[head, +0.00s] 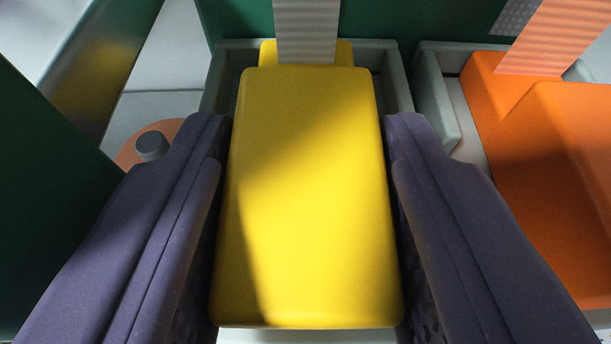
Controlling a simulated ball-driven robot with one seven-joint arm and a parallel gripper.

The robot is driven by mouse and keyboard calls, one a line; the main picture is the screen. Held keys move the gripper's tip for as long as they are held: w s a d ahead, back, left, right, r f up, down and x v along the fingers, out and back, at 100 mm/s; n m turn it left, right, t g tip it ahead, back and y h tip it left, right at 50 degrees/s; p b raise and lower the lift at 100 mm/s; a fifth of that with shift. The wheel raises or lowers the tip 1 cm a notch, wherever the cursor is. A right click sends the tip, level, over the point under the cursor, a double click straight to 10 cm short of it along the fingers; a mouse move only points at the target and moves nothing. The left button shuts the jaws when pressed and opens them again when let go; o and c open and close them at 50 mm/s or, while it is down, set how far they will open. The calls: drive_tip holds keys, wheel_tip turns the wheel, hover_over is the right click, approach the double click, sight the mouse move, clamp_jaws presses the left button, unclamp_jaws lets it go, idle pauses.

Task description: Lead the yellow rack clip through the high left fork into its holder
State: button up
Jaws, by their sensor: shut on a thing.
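The yellow rack clip (308,200) fills the middle of the head view, a rounded block with a narrower yellow end at its far side. A pale grey webbing strap (306,30) runs up from that far end. My gripper (308,135) has its two dark purple fingers along the left and right sides of the clip and is shut on it. A grey holder (222,82) with raised walls surrounds the clip's far end; how deep the clip sits in it cannot be told. The high left fork cannot be made out.
An orange clip (555,140) with an orange strap (570,35) sits in a second grey holder (437,100) close on the right. A dark green panel (425,20) stands behind. At left are a green panel (40,180) and a grey knob (151,146) on an orange disc.

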drive_tip(key=o, duration=1.2)
drive_tip(key=shift+c, duration=0.2)
drive_tip(key=shift+d, duration=0.1)
drive_tip(key=shift+s+r, duration=0.1)
drive_tip(key=v, duration=0.7)
drive_tip(key=shift+s, duration=0.35)
